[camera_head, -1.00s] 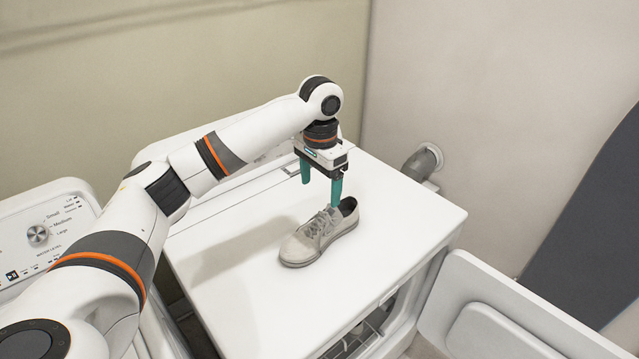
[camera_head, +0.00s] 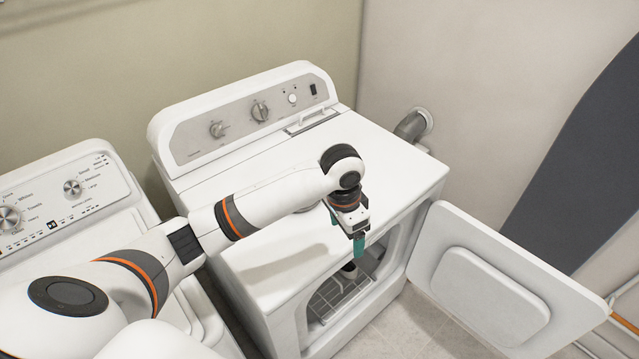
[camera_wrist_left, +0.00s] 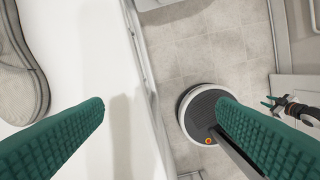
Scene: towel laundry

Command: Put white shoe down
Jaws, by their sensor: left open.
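The white shoe (camera_wrist_left: 22,72) lies at the left edge of the left wrist view, on the white dryer top, with its rubber sole edge showing and part of it cut off. In the head view my arm hides most or all of it. My left gripper (camera_head: 346,237) is open and empty above the dryer's front edge. Its two teal fingers also show in the left wrist view (camera_wrist_left: 161,103), apart from the shoe, which lies left of both. My right gripper (camera_wrist_left: 273,103) shows small at the right of the left wrist view; its jaw state is unclear.
The dryer (camera_head: 390,160) has its front door (camera_head: 480,290) swung open to the right, with a wire rack (camera_head: 338,296) inside. A washer (camera_head: 105,225) stands to the left. A pipe (camera_head: 413,124) meets the wall behind. The dryer top's right part is clear.

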